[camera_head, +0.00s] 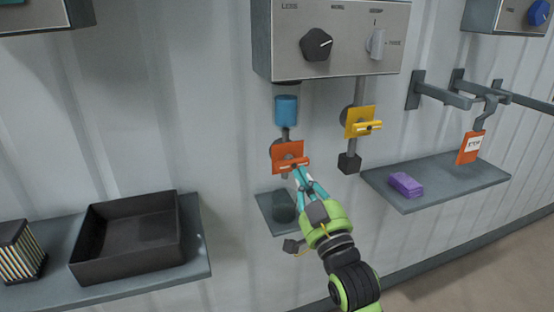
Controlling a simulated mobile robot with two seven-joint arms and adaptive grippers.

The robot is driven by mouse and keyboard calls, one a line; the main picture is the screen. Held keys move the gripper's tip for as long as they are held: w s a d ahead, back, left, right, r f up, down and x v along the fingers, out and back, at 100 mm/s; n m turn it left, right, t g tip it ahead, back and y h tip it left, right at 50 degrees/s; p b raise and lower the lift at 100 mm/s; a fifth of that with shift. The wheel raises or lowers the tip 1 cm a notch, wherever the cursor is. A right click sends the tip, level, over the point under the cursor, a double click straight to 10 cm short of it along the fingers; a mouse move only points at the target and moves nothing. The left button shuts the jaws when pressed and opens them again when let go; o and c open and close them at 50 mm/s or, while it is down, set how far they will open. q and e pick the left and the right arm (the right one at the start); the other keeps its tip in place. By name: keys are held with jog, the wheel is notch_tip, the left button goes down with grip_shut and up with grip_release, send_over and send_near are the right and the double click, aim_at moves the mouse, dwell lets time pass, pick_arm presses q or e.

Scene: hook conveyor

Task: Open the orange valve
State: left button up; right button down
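The orange valve (288,154) is mounted on the wall pipe below a blue cylinder, near the middle of the picture. It has a square orange plate with an orange handle bar (293,166) lying about level across its lower front. My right gripper (297,173) reaches up from below, with its teal fingertips at or just under the handle bar. Whether the fingers touch or grip the handle is too small to tell. My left gripper is not in view.
A yellow valve (361,122) sits to the right, under a metal control box (335,38) with knobs. A small shelf with a dark cup (283,206) is below. A right shelf holds a purple block (406,184); a black tray (130,238) stands on the left shelf.

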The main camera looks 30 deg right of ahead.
notch_tip(320, 180, up, 3)
jog(key=p, duration=0.4)
send_over(293, 164)
jog(key=a, duration=0.2)
jog(key=shift+a+r, duration=0.2)
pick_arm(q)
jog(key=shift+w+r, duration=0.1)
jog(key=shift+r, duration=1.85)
pick_arm(e)
jog(key=shift+s+f, duration=0.15)
jog(key=shift+f, duration=0.9)
jog(key=shift+s+f, duration=0.1)
jog(key=shift+f, duration=0.95)
